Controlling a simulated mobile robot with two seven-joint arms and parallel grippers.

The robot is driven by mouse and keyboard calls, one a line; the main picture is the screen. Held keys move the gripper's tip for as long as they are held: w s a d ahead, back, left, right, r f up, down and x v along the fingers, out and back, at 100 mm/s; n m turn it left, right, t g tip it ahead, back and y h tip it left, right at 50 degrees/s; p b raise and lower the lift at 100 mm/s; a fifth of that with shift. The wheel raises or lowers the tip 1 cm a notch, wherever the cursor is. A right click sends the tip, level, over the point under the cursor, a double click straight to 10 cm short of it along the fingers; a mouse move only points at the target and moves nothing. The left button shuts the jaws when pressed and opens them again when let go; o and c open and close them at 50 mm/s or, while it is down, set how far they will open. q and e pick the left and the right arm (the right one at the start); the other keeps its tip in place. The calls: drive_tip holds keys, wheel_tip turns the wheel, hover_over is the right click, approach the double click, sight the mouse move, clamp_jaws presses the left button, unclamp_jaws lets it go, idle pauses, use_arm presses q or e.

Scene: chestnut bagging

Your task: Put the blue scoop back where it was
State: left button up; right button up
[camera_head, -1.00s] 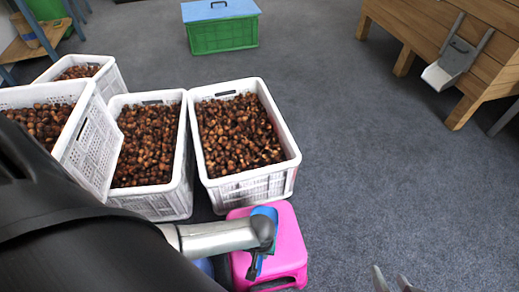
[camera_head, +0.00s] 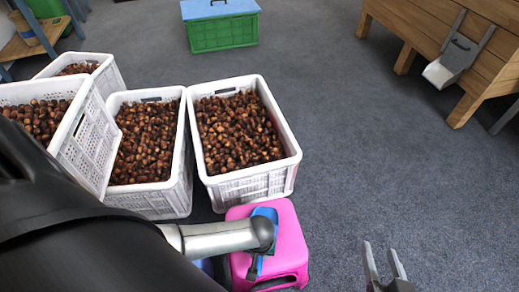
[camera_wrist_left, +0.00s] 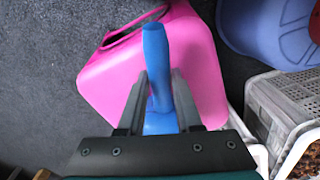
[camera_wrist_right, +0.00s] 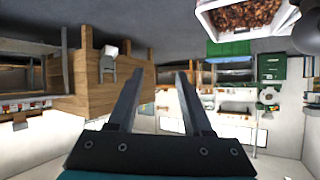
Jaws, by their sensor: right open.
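The blue scoop (camera_head: 265,212) is at the pink stool (camera_head: 290,245), partly hidden by my left arm in the head view. In the left wrist view its blue handle (camera_wrist_left: 156,55) runs between the fingers of my left gripper (camera_wrist_left: 160,85), which is closed in on it. The pink stool (camera_wrist_left: 205,75) lies right behind the scoop there. I cannot tell whether the scoop touches the stool. My right gripper (camera_head: 385,262) is open and empty over the floor at the lower right; its spread fingers also show in the right wrist view (camera_wrist_right: 158,80).
White crates of chestnuts (camera_head: 245,188) stand behind and left of the stool. A blue round thing (camera_wrist_left: 265,30) is beside the stool. A wooden bench with a metal chute (camera_head: 455,60) is at upper right, a green box (camera_head: 222,35) at the back. Floor on the right is clear.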

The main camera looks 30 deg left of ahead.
use_arm(q)
drive_tip(key=o, duration=0.3)
drive_tip(key=shift+r, duration=0.1)
